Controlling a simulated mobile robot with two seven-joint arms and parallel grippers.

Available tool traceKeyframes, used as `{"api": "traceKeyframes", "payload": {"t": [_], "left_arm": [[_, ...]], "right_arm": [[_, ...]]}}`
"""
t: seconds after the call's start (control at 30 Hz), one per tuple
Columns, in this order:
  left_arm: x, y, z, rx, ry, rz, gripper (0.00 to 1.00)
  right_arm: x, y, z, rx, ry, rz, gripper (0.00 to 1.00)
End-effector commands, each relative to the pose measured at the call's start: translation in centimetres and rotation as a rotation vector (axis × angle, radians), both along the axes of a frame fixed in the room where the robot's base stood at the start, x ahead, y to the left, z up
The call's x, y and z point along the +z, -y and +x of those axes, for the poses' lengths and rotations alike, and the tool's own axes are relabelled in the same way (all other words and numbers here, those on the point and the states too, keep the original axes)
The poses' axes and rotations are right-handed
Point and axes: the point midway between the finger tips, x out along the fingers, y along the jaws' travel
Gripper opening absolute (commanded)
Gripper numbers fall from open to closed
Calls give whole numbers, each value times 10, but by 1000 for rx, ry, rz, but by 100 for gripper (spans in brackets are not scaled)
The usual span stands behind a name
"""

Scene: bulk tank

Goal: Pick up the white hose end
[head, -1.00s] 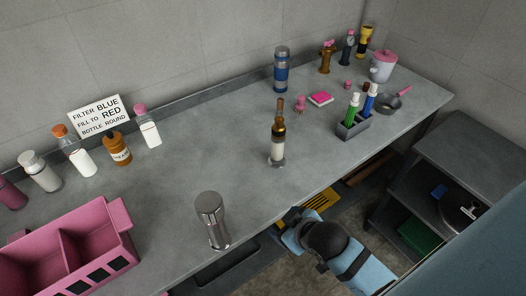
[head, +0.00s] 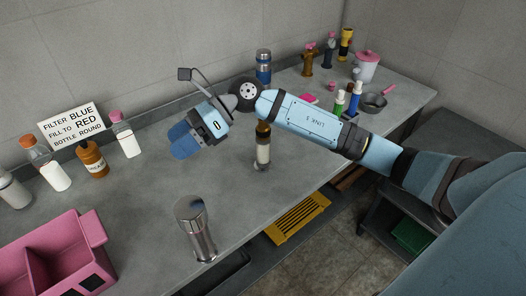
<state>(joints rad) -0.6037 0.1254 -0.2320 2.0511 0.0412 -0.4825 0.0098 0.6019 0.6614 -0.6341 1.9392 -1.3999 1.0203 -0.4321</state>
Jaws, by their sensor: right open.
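I cannot make out a white hose end anywhere in the head view. My right arm reaches in from the right across the grey counter (head: 140,222). My right gripper (head: 178,142) is open, with blue fingers pointing left above the counter, and I see nothing between them. It is over the middle of the counter, above and behind the steel cylinder (head: 195,230). My right arm hides part of a brown-necked bottle (head: 262,150) and part of the low shelf unit at the right. My left gripper is not in view.
A pink divided bin (head: 55,262) stands at the front left. Several bottles stand by a white sign (head: 72,126) along the wall. The counter's middle is mostly clear.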

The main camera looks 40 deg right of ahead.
Motion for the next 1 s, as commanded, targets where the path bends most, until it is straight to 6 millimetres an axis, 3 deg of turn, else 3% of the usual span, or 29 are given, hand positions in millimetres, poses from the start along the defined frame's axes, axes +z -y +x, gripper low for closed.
{"api": "traceKeyframes", "payload": {"t": [0.17, 0.3, 0.4, 0.57, 1.0], "left_arm": [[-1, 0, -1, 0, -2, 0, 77], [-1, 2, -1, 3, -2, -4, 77], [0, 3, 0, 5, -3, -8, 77], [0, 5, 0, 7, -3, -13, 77], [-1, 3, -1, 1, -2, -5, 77]], "right_arm": [[-17, 95, 39, 107, 110, -608, 73], [-4, 173, 57, 128, 83, -968, 73], [8, 211, 61, 126, 44, -1124, 73], [13, 234, 61, 124, 8, -1220, 73], [-61, 235, 61, 125, 5, -1219, 73]]}}
